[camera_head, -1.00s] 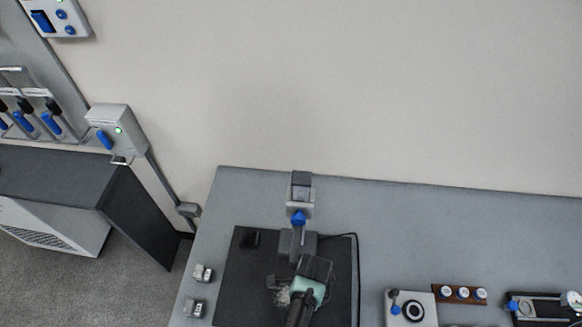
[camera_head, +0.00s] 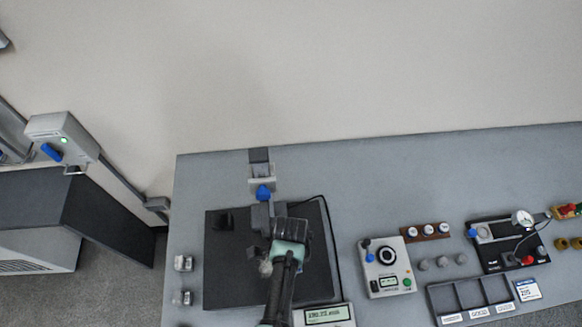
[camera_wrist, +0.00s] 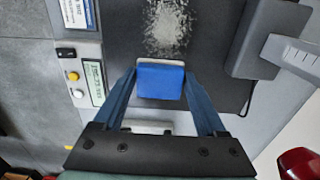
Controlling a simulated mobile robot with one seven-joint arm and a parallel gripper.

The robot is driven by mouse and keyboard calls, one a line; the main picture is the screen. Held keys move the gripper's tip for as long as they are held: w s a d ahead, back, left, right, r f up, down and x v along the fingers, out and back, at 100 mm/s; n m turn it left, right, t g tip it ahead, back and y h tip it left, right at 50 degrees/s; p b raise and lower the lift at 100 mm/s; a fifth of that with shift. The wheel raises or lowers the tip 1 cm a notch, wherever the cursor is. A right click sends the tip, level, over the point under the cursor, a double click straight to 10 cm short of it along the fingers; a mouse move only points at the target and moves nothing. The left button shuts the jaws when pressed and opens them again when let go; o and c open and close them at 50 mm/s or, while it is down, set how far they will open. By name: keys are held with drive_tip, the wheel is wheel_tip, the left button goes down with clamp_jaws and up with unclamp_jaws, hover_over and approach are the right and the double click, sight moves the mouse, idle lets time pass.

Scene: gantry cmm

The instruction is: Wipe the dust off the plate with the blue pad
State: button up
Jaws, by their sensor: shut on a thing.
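The dark square plate (camera_head: 225,285) lies on the grey bench, with a pale patch of dust (camera_head: 265,268) on it beside my arm. In the wrist view the dust (camera_wrist: 168,25) is a whitish scatter on the dark plate (camera_wrist: 125,35), above the pad in the picture. My gripper (camera_wrist: 160,76) is shut on the blue pad (camera_wrist: 160,84), which has a pale edge along its top. The pad is apart from the dust in the picture; I cannot tell whether it touches the plate. In the head view my arm hides the pad.
A grey gantry column with a blue knob (camera_head: 263,192) stands at the plate's back edge. A display box (camera_head: 325,315) is at the front right. A control box (camera_head: 387,268) and a compartment tray (camera_head: 470,297) lie further right. Two small metal blocks (camera_head: 183,263) sit left.

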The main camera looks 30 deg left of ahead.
drive_tip(key=shift+w+r, duration=0.1)
drive_tip(key=shift+r, duration=0.6)
drive_tip(key=shift+r, duration=1.55)
drive_tip(key=shift+w+d+f+n+b, duration=0.35)
drive_tip(key=shift+f+n+b, duration=0.1)
drive_tip(key=shift+b, duration=0.45)
drive_tip(key=w+d+f+n+b, duration=0.1)
drive_tip(key=d+n+b, duration=0.1)
drive_tip(key=d+b, duration=0.1)
drive_tip(key=w+d+f+n+b, duration=0.1)
drive_tip(key=d+n+b, duration=0.1)
drive_tip(key=b, duration=0.4)
drive_tip(key=w+d+f+n+b, duration=0.1)
drive_tip(key=d+n+b, duration=0.2)
drive_tip(key=n+b, duration=0.1)
drive_tip(key=shift+w+d+f+n+b, duration=0.2)
drive_tip(key=shift+d+n+b, duration=0.1)
drive_tip(key=shift+b, duration=0.2)
drive_tip(key=shift+d+n+b, duration=0.55)
drive_tip(key=shift+d+b, duration=0.05)
drive_tip(key=shift+b, duration=0.1)
drive_tip(key=shift+d+r+n, duration=0.2)
drive_tip(key=shift+d+n, duration=0.05)
drive_tip(key=shift+n, duration=0.05)
drive_tip(key=shift+s+a, duration=0.15)
drive_tip(key=shift+a, duration=0.05)
